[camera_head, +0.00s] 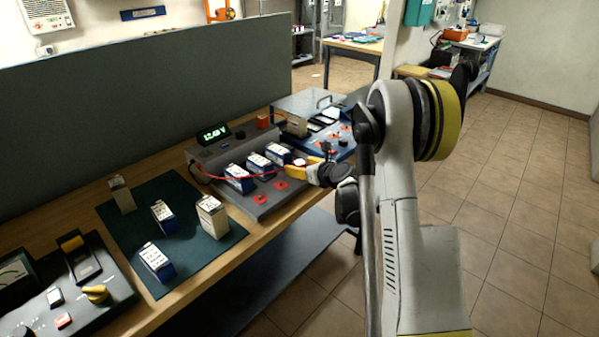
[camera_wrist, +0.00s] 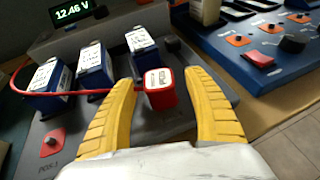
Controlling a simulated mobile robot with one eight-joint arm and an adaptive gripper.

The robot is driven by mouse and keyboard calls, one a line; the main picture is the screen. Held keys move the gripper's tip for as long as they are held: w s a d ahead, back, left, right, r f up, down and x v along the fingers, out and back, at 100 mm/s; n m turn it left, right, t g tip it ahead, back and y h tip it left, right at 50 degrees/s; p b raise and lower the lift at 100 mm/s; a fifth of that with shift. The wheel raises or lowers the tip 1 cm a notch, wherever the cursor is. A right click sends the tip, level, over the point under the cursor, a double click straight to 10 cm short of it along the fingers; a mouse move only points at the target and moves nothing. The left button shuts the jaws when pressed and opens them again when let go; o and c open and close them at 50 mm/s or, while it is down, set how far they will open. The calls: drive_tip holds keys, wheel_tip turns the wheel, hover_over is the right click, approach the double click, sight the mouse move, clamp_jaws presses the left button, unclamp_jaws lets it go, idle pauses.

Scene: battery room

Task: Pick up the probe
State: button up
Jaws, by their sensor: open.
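The probe (camera_wrist: 161,92) is a small red block with a white label, joined to a red cable (camera_wrist: 70,93), in the wrist view. It sits between the two yellow fingers of my gripper (camera_wrist: 160,80), which is open, with a gap showing on each side of the probe. In the head view, my gripper (camera_head: 297,172) is low over the right end of the grey test station (camera_head: 262,205). There the fingers largely hide the probe, and the red cable (camera_head: 225,178) runs left from it.
Several blue-and-white batteries (camera_head: 239,178) stand on the station, close left of my gripper. Its display (camera_wrist: 73,11) reads 12.46 V in the wrist view. A blue panel (camera_head: 335,145) stands behind to the right. More batteries stand on a dark green mat (camera_head: 185,262) at left.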

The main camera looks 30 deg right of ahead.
drive_tip(key=shift+w+f, duration=0.1)
drive_tip(key=shift+w, duration=0.2)
clamp_jaws()
